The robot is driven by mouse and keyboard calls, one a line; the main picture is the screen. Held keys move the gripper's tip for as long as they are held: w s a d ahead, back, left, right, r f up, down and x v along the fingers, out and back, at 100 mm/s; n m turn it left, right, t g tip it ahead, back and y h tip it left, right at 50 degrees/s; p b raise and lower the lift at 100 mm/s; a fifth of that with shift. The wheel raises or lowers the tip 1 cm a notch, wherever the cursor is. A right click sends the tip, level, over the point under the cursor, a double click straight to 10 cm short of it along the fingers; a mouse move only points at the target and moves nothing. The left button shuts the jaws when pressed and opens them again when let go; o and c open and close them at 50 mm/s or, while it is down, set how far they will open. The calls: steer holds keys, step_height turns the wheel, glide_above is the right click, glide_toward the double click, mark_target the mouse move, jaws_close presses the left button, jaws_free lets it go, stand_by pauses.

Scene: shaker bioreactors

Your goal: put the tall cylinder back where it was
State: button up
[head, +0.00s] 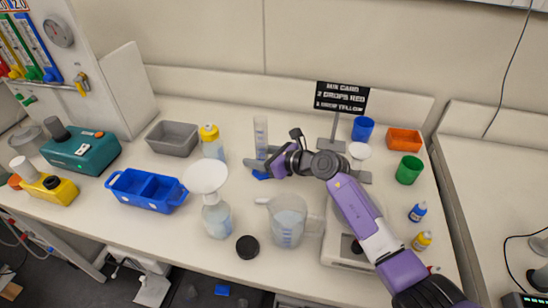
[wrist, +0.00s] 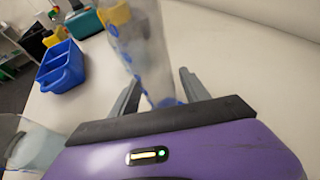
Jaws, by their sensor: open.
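The tall cylinder (head: 261,132) is clear and slim and stands upright on the bench, left of the sign. A blue part (head: 261,175) shows low down, by my gripper. My gripper (head: 258,162) is low at the cylinder, with its fingers open. In the wrist view the clear cylinder (wrist: 145,45) with blue marks rises between the open fingers of my gripper (wrist: 158,78). Whether either finger touches it I cannot tell. Its base is partly hidden by my gripper.
A yellow-capped bottle (head: 211,142) stands just left of the cylinder. A bottle with a white funnel (head: 217,218), a black cap (head: 247,246) and a beaker jug (head: 287,222) are in front. The sign (head: 341,97) stands to the right. Bare bench lies behind the cylinder.

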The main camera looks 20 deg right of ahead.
steer(key=v, duration=1.1)
